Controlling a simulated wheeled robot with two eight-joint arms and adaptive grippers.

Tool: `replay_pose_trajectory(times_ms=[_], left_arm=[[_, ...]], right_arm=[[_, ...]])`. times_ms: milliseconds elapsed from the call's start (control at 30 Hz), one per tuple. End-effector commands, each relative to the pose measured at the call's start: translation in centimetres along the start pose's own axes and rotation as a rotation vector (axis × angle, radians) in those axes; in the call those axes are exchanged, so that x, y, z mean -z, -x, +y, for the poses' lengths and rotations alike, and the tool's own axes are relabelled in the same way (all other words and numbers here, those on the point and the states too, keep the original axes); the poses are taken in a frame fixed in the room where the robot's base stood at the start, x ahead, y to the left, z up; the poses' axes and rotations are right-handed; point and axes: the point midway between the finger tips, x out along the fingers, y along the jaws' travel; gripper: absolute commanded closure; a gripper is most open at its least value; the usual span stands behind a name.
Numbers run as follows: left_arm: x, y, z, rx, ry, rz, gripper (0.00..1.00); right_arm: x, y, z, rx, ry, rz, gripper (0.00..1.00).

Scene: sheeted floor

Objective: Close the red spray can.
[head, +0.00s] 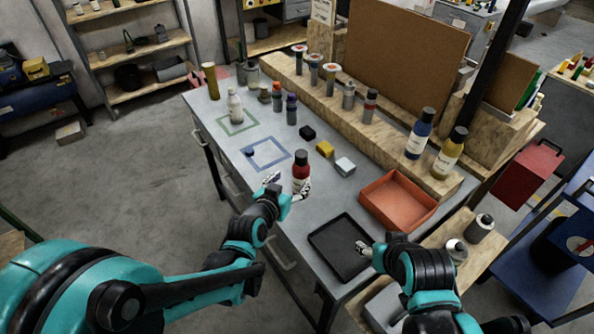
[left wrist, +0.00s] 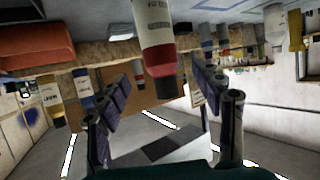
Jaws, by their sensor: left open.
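The red spray can (head: 301,172) stands upright on the grey table near its front edge, with a pale label band and a dark top. My left gripper (head: 288,187) is open at the can, with its fingers on either side. In the left wrist view, which is upside down, the can (left wrist: 155,42) shows between the spread fingers (left wrist: 162,100).
The black tray (head: 320,236) and orange tray (head: 410,222) are to the right. Several cans stand on the wooden riser (head: 335,112). A white bottle (head: 235,108) stands in a green square at left.

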Motion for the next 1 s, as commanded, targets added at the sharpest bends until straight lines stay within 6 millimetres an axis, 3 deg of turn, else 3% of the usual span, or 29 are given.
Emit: replay_pose_trajectory(times_ms=[200, 833, 1000], left_arm=[[0.1, 2.5, 0.0, 0.0, 0.001, 0.0, 0.34], [0.0, 2.8, -0.1, 0.001, 0.0, -0.002, 0.34], [-0.1, 4.0, -0.8, 0.013, 0.011, -0.045, 0.34]], right_arm=[[0.5, 0.7, 0.0, 0.0, 0.0, 0.0, 0.44], [0.5, 0.7, 0.0, 0.0, 0.0, 0.0, 0.44], [0.5, 0.7, 0.0, 0.0, 0.0, 0.0, 0.44]])
